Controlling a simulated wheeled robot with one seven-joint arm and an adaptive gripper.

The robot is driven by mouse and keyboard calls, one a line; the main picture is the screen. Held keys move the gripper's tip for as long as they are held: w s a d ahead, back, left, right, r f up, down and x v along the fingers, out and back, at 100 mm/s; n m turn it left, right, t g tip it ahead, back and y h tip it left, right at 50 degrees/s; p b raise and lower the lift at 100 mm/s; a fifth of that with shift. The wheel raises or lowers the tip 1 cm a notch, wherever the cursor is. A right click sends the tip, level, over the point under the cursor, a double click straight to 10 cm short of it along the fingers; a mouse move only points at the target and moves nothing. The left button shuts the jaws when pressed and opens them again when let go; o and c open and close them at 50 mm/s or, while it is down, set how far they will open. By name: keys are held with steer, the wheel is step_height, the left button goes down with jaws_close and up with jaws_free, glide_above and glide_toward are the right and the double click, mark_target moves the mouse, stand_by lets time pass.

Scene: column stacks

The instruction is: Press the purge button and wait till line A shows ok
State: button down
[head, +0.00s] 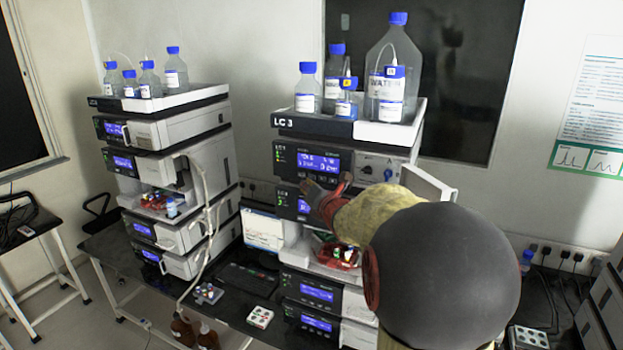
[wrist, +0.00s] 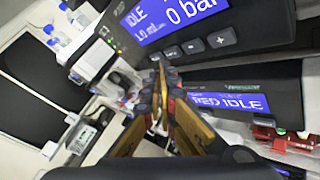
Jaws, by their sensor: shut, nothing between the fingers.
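The LC 3 stack's upper module has a lit blue display (head: 319,160), with a row of small buttons under it. In the wrist view this display (wrist: 180,18) reads "IDLE" and "0 bar". Below it are dark buttons, including a plus-like one (wrist: 222,38); I cannot tell which is purge, and I see no line A reading. My gripper (head: 322,194) is at the front of the stack, just below the upper display. In the wrist view the gripper's fingertips (wrist: 160,68) are together and empty, left of and below the buttons. I cannot tell whether they touch the panel.
A second stack (head: 185,128) stands left. A keyboard (head: 247,280) lies on the bench between.

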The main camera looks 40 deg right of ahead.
steer(key=shift+d, duration=0.1)
stand_by(0.5)
steer(key=shift+w+d+b, duration=0.15)
steer(key=shift+d+b, duration=0.1)
steer(key=shift+b, duration=0.1)
steer(key=shift+w+d, duration=0.15)
steer(key=shift+d, duration=0.25)
stand_by(0.7)
steer(key=shift+s+a+b, duration=0.35)
steer(key=shift+a+b, duration=0.4)
steer(key=shift+b, duration=0.25)
steer(key=shift+s+a+b, duration=0.3)
steer(key=shift+a+b, duration=0.3)
steer(key=shift+a, duration=0.2)
steer(key=shift+s+a+b, duration=0.35)
steer(key=shift+a+b, duration=0.25)
steer(key=shift+a, duration=0.15)
steer(key=shift+s+a+b, duration=0.3)
steer(key=shift+a+b, duration=0.3)
steer(key=shift+a, duration=0.2)
